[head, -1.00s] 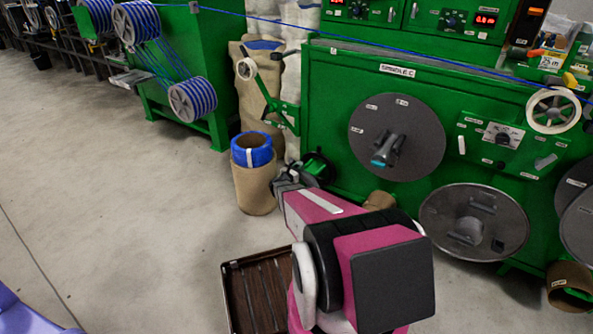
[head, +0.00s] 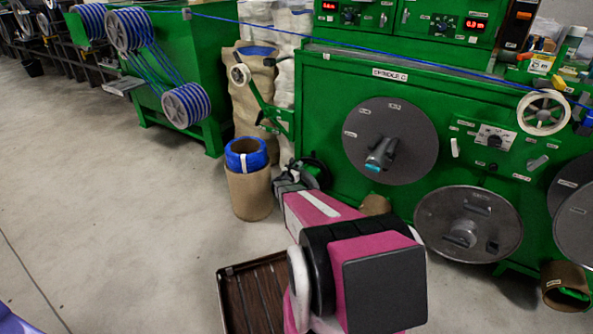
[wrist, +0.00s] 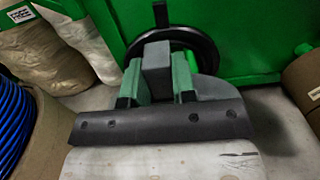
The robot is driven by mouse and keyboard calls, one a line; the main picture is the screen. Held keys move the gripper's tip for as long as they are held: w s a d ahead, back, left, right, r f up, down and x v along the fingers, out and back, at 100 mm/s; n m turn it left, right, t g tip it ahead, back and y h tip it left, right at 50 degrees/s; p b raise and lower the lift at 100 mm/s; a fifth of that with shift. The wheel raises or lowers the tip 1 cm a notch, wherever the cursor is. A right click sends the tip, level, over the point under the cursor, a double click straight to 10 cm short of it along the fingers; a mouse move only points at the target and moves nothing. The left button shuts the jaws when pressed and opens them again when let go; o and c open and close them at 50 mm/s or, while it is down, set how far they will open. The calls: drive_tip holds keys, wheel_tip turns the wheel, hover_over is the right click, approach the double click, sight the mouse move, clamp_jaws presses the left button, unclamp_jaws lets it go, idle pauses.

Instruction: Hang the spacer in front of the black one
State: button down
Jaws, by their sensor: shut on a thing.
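My gripper (wrist: 157,75) has green fingers shut on a grey block-like part (wrist: 157,66), with a rounded dark grey piece (wrist: 208,86) behind it. I cannot tell whether this is the spacer. A black ring (wrist: 207,47) stands upright just beyond the fingers; I cannot tell whether it touches the held part. In the head view my gripper (head: 288,182) is low at the green machine's left end, beside the black ring (head: 318,170). The machine carries a large grey disc (head: 365,128) with a teal-tipped handle below the "Spindle C" label.
A cardboard drum with a blue coil (head: 247,185) stands close left of my gripper. A brown slatted tray (head: 232,300) lies below my arm. A silver disc (head: 505,225) is right of my arm. A blue cable (head: 300,33) runs above the machine. Floor at left is clear.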

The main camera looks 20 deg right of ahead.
drive_tip(key=shift+x, duration=4.25)
idle(0.3)
drive_tip(key=shift+f, duration=0.5)
idle(1.0)
drive_tip(key=shift+c, duration=0.4)
unclamp_jaws()
drive_tip(key=shift+r, duration=0.45)
idle(0.7)
